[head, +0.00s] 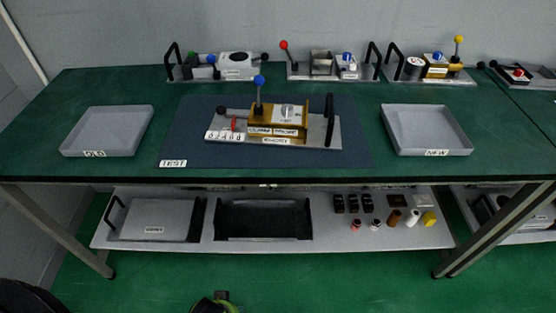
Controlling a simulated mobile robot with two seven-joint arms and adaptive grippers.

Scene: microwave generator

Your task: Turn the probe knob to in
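A gold-coloured block device (262,122) on a silver base plate (325,146) stands on the dark mat in the middle of the table. Small white labels are on its front; their print is too small to read surely. A lever with a blue ball (259,80) stands upright at its back left. A black ball knob (221,109) sticks out at its left. A light grey part (287,111) sits on its top. I cannot tell which of these is the probe knob or how it is set. Neither gripper can be made out in the head view.
A grey OLD tray (105,151) lies left and a grey NEW tray (430,152) right of the mat (345,160). Several other devices (330,66) line the table's back edge. The lower shelf (270,246) holds bins and small parts. Green tabletop is clear between mat and trays.

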